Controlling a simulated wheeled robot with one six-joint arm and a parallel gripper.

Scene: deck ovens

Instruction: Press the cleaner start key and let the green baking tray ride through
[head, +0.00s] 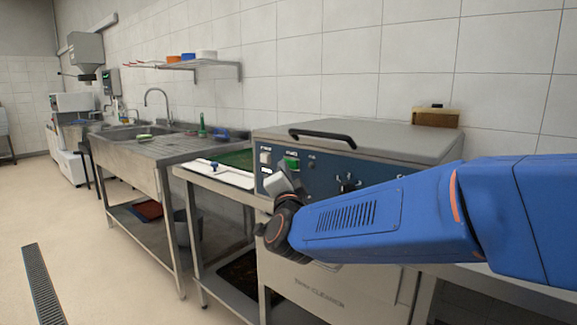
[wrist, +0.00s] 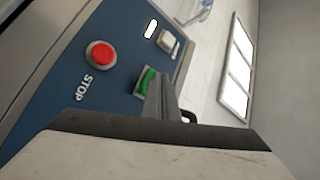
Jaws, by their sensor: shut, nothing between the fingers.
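The tray cleaner (head: 350,205) is a steel box with a blue control panel. Its green start key (head: 292,163) is on the panel's left part and also shows in the wrist view (wrist: 145,82). My gripper (head: 288,174) is shut and empty, its fingertips right at the green key. In the wrist view the closed fingers (wrist: 164,88) cover the key's right side; I cannot tell whether they touch it. The green baking tray (head: 238,159) lies flat on the white infeed at the cleaner's left side, its right end hidden by the cleaner.
A red STOP button (wrist: 101,54) and a pale switch (wrist: 168,40) sit close to the key. A black handle (head: 322,136) is on the cleaner's lid. The floor at left is clear.

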